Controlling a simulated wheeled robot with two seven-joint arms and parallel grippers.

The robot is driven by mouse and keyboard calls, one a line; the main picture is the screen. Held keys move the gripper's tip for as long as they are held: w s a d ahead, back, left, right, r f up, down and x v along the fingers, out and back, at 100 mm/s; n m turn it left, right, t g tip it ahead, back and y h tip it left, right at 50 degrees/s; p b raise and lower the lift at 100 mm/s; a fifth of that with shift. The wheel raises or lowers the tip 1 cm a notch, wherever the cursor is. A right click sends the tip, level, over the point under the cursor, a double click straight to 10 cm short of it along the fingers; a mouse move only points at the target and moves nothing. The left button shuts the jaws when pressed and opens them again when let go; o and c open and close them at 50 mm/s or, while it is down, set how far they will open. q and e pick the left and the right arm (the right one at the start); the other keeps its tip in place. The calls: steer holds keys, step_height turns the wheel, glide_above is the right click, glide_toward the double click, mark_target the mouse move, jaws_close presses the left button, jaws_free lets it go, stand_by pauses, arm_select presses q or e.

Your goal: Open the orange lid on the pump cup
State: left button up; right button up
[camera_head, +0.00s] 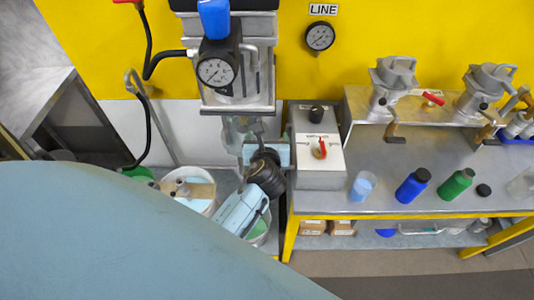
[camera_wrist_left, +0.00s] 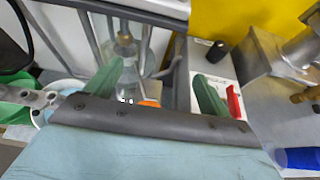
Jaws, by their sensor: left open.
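A small orange piece (camera_wrist_left: 148,103), possibly the lid, shows in the left wrist view. It is mostly hidden behind the edge of my gripper's mount, so its cup and whether it is shut cannot be made out. A clear glass vessel (camera_wrist_left: 126,52) stands beyond it, under the machine; it also shows in the head view (camera_head: 236,130). My left gripper (camera_wrist_left: 158,78) is open, its two green fingers wide apart with nothing held between them. In the head view the left gripper (camera_head: 264,143) is below the gauge machine, left of the grey control box. My right gripper does not show.
The grey control box (camera_head: 320,160) with a red switch stands close right of the gripper. The steel bench (camera_head: 430,160) holds a beaker, a blue bottle (camera_head: 412,186), a green bottle (camera_head: 456,184) and metal pumps (camera_head: 393,78). White buckets (camera_head: 196,205) stand lower left.

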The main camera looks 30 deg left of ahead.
arm_select(q)
steer(key=s+d+f, duration=0.2)
steer(key=s+d, duration=0.7)
steer(key=s, duration=0.5)
steer(key=shift+s+p, duration=0.3)
steer(key=shift+p, duration=0.1)
steer(key=w+a+f+b, duration=0.2)
steer(key=w+f, duration=0.1)
steer(key=f, duration=0.1)
steer(key=shift+w+f, duration=0.15)
steer(key=shift+f, duration=0.2)
steer(key=shift+x, duration=2.25)
steer(key=c, duration=1.6)
steer(key=shift+o, duration=0.2)
